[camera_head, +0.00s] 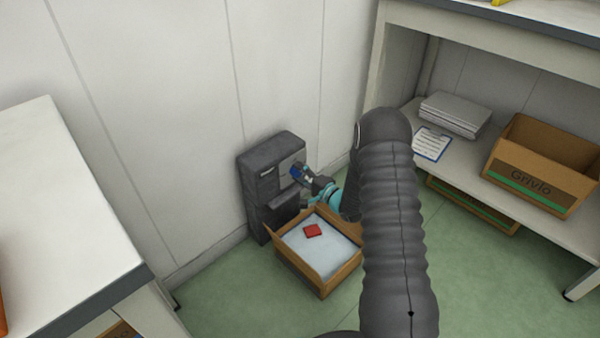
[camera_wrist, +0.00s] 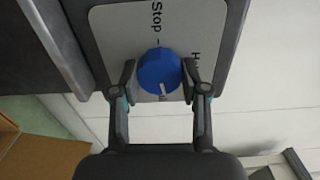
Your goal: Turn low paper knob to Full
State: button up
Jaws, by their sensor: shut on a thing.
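A dark grey machine (camera_head: 262,160) stands against the wall. A round blue knob (camera_wrist: 158,66) with a white pointer mark sits on its light grey panel (camera_wrist: 115,32). The word "Stop" is printed above the knob in the wrist view, and a word starting with "H" is at its right, partly hidden. More lettering below the knob is mostly covered. The pointer mark is at the knob's lower edge, towards that covered lettering. My gripper (camera_wrist: 159,82) is shut on the knob, one finger on each side. In the head view, my gripper (camera_head: 305,179) reaches the panel from the right.
An open cardboard box (camera_head: 318,284) with white contents and a red item (camera_head: 312,231) stands on the floor before the machine. A shelf at right holds a paper stack (camera_head: 455,113), a clipboard (camera_head: 431,143) and a "Grivlo" box (camera_head: 530,178). A white table (camera_head: 60,190) is at left.

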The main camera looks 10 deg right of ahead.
jog(key=shift+m, duration=0.9)
jog(key=o, duration=1.1)
jog(key=shift+o, duration=0.2)
jog(key=v, duration=1.2)
